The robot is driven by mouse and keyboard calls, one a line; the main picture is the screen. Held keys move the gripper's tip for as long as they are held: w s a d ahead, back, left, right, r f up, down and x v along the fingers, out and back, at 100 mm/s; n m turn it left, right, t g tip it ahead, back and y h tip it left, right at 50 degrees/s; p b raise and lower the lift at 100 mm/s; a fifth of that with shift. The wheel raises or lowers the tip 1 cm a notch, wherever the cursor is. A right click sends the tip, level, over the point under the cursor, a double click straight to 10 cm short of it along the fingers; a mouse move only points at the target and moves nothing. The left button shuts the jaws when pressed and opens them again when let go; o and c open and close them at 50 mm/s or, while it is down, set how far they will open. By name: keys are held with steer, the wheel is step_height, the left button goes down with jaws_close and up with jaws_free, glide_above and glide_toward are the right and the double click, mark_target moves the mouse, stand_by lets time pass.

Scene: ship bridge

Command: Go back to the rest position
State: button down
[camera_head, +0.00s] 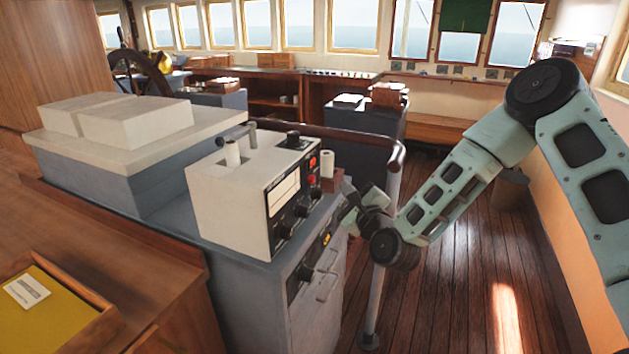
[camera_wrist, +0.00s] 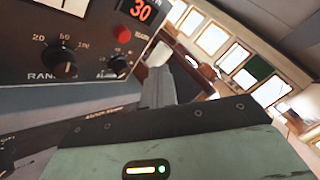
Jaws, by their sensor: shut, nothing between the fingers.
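My gripper (camera_head: 349,200) is in front of the right-hand face of a cream instrument box (camera_head: 222,208), close to its knobs and red button. A small brown block shows just behind my gripper; I cannot tell whether they touch. In the wrist view my gripper's fingers (camera_wrist: 158,88) are together with nothing between them. The wrist view also shows the instrument panel (camera_wrist: 75,75) close by, with a range knob (camera_wrist: 62,62), a red button (camera_wrist: 123,34) and a red display (camera_wrist: 141,10) reading 30. My arm reaches in from the right, bent at the elbow.
A metal rail (camera_head: 388,200) with an upright post stands right by my wrist. The grey cabinet (camera_head: 315,310) holds the instrument box. The wooden floor (camera_head: 460,290) is open to the right, with a bin (camera_head: 510,190) near the wall.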

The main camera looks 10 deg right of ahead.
steer(key=s+a+n+g+y, duration=0.4)
steer(key=s+a+n+g, duration=0.7)
steer(key=s+a+n, duration=0.6)
steer(key=s+d+r+n+g+h, duration=0.1)
steer(key=s+d+n+g+h, duration=0.1)
steer(key=s+n, duration=0.3)
steer(key=s+d+r+n+g+h, duration=0.2)
steer(key=s+d+n+g, duration=0.1)
steer(key=s, duration=0.7)
steer(key=s+d+r+n+g+h, duration=0.1)
steer(key=s+d+n+g+h, duration=0.1)
steer(key=s+d+n, duration=0.2)
steer(key=s+n, duration=0.3)
steer(key=s, duration=0.1)
steer(key=shift+s+d+r+g, duration=0.2)
steer(key=shift+d+r+g, duration=0.05)
steer(key=shift+d+g, duration=0.1)
